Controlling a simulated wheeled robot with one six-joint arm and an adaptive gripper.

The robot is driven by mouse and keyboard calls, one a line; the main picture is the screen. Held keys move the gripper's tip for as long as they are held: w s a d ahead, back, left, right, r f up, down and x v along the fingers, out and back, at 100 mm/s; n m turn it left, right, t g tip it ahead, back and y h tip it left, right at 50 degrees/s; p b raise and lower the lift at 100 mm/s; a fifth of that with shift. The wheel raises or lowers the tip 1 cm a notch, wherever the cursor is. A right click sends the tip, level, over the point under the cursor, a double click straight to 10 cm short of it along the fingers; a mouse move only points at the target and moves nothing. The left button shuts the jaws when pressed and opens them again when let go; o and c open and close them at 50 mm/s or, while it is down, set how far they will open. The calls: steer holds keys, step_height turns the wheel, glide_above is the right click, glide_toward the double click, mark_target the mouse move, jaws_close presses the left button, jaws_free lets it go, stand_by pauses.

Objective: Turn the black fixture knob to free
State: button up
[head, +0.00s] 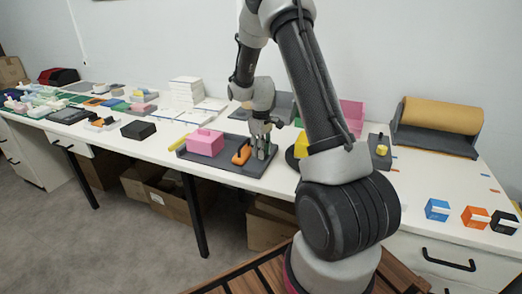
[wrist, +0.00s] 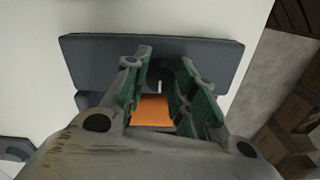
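The black fixture knob (wrist: 166,72) shows in the wrist view as a dark round shape with a short white mark, on a dark grey fixture plate (wrist: 215,52). An orange block (wrist: 154,114) lies just below it in that view. My gripper (wrist: 163,62) points down with its green-padded fingers apart, one on each side of the knob. Whether the pads touch it is unclear. In the head view my gripper (head: 262,150) is over the right part of the grey fixture plate (head: 222,166), beside the orange block (head: 241,155); the knob is hidden by the fingers there.
A pink block (head: 205,142) sits on the plate's left part. A yellow block (head: 301,146) and a grey plate with a yellow knob (head: 381,150) are to the right, partly behind my arm. Blue, orange and black blocks stand at the right; the table's front edge is near.

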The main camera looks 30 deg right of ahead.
steer(key=o, duration=0.4)
steer(key=shift+w, duration=0.1)
step_height(320, 180, up, 12)
steer(key=shift+r, duration=0.1)
stand_by(0.6)
